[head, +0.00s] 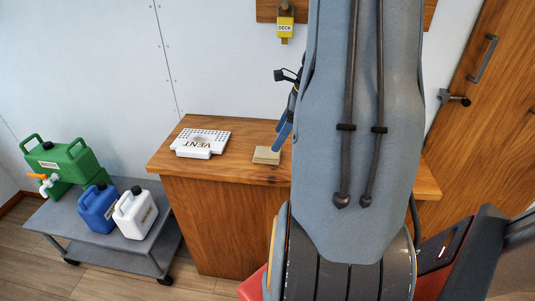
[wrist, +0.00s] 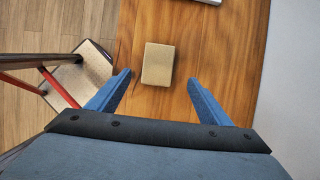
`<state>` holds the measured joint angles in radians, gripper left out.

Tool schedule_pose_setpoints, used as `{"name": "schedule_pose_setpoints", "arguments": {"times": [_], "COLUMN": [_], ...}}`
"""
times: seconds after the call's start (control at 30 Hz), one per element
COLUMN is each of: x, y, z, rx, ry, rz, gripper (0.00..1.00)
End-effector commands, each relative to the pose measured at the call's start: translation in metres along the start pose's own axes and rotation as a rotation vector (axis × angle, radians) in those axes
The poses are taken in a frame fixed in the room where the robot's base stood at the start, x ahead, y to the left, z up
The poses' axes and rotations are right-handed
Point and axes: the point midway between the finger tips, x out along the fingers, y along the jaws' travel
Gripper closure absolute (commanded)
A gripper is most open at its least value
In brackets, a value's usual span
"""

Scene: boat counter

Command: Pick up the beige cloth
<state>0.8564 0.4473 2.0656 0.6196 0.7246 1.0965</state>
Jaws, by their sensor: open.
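The beige cloth (head: 266,155) is a small folded block lying flat on the wooden counter (head: 225,172). In the wrist view the cloth (wrist: 158,64) lies ahead of my gripper (wrist: 158,78), roughly centred between the two blue fingers. The fingers are apart with wood showing between them, and nothing is held. In the head view my gripper (head: 284,135) shows as a blue finger just right of the cloth; my arm hides the rest. I cannot tell the exact height of the fingertips above the counter.
A white VENT panel (head: 201,142) lies left of the cloth. A yellow DECK tag (head: 285,24) hangs on the wall behind. A grey cart (head: 75,222) with green, blue and white jugs stands at the left. The wrist view shows a stool-like thing (wrist: 85,75) beside the counter.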

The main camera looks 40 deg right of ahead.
Motion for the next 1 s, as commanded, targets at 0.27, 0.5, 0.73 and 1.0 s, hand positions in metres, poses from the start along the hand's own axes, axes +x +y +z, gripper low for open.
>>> {"name": "schedule_pose_setpoints", "arguments": {"times": [0.27, 0.5, 0.73, 1.0], "x": [0.030, 0.061, 0.068, 0.068], "y": [0.004, 0.005, 0.005, 0.005], "z": [0.005, 0.009, 0.009, 0.008], "rx": [-0.005, -0.006, -0.007, -0.007], "ry": [0.002, 0.002, 0.002, 0.003], "rz": [0.005, 0.003, 0.001, 0.001], "gripper": [0.27, 0.27, 0.27, 0.27]}}
